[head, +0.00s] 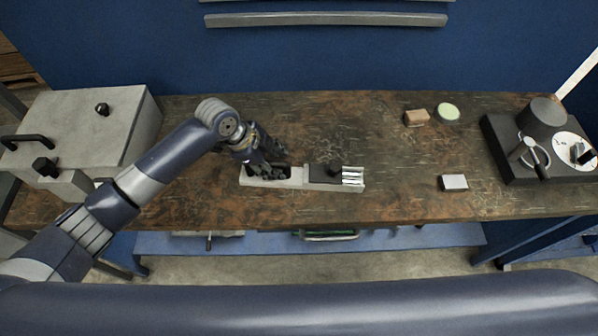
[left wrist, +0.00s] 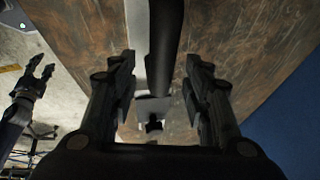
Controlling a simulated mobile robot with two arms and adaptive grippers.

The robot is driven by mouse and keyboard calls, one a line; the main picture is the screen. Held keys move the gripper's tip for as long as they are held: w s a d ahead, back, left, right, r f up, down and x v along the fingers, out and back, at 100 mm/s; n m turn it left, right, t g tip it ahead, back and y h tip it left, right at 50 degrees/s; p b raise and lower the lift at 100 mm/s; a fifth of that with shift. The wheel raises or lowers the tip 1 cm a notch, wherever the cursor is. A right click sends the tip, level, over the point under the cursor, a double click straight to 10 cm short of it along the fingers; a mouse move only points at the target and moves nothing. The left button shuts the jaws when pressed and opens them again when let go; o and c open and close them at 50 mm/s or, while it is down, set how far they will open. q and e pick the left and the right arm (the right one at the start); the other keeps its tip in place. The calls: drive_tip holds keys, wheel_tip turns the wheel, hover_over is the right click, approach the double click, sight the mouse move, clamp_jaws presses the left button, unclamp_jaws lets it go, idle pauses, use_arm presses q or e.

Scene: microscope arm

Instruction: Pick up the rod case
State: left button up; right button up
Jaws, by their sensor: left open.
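The rod case (head: 298,184) is a long pale tray lying on the workbench. Its left part has a dark hollow, and a black cover (head: 322,174) with a black knob sits farther right. Several white rods show at its right end. My left gripper (head: 266,170) is pointed down at the case's left part and hides some of it. In the left wrist view my left gripper (left wrist: 160,80) is open, with a dark rounded bar and the pale case (left wrist: 138,30) between its fingers. My right gripper (left wrist: 38,78) shows apart from the bench, its fingers spread.
A grey box (head: 85,125) with black knobs stands at the left of the workbench (head: 390,205). A small brown block (head: 416,117), a round green-topped piece (head: 447,112) and a white-topped block (head: 453,183) lie to the right. A dark apparatus (head: 530,150) stands at the far right.

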use_arm(q)
drive_tip(key=shift+w+d+f, duration=0.1)
drive_tip(key=shift+d+f, duration=0.2)
drive_tip(key=shift+f, duration=0.35)
drive_tip(key=shift+c, duration=0.6)
drive_tip(key=c, duration=0.9)
clamp_jaws()
drive_tip(key=shift+r, duration=0.15)
